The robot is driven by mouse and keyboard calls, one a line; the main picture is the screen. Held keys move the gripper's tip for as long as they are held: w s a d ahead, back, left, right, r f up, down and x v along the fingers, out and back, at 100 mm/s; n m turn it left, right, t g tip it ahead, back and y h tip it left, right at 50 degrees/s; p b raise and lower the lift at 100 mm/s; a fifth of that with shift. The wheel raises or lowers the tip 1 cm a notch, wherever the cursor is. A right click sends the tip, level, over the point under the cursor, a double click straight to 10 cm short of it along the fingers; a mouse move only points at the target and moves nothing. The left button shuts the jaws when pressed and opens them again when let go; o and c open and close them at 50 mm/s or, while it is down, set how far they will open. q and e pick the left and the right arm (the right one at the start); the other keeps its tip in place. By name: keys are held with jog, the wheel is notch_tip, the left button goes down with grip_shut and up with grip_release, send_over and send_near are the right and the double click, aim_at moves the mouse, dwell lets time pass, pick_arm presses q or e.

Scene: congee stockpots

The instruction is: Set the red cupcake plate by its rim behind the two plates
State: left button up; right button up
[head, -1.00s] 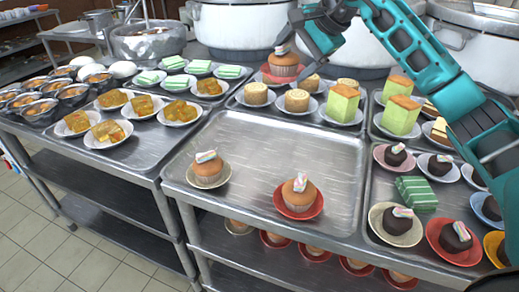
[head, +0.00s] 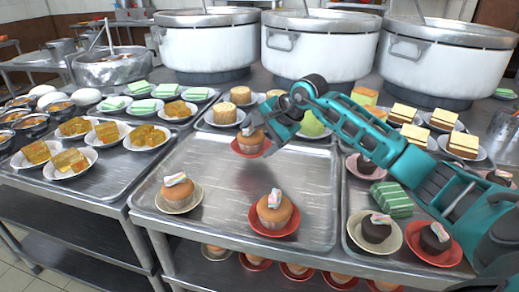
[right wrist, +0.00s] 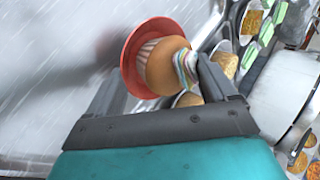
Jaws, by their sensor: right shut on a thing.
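A red plate (head: 237,149) bearing a cupcake with a striped topping (head: 250,140) is held by my right gripper (head: 262,136) over the back part of the large tray. In the right wrist view the red plate (right wrist: 131,72) and its cupcake (right wrist: 166,66) show between the fingers of the right gripper (right wrist: 160,80); the exact contact on the rim is partly hidden. Two cupcake plates stand at the tray's front: a cream plate (head: 178,209) at left and a red plate (head: 274,231) at right. My left gripper is not in view.
The tray (head: 205,160) is bare behind the two plates. Its left neighbour holds orange cakes (head: 70,160); the right one holds dark cupcakes and a green striped cake (head: 391,198). Round rolls (head: 225,112) stand behind. Large pots (head: 317,50) line the back.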

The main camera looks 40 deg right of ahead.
aim_at(260, 147)
notch_tip(260, 147, down, 4)
jog(key=shift+r, duration=0.2)
jog(key=o, duration=0.9)
jog(key=shift+r, duration=0.1)
jog(key=shift+s+d+r, duration=0.1)
jog(key=shift+s+r, duration=0.05)
jog(key=shift+r, duration=0.1)
jog(key=v, duration=1.1)
jog(key=shift+s+r, duration=0.1)
jog(key=shift+s, duration=0.05)
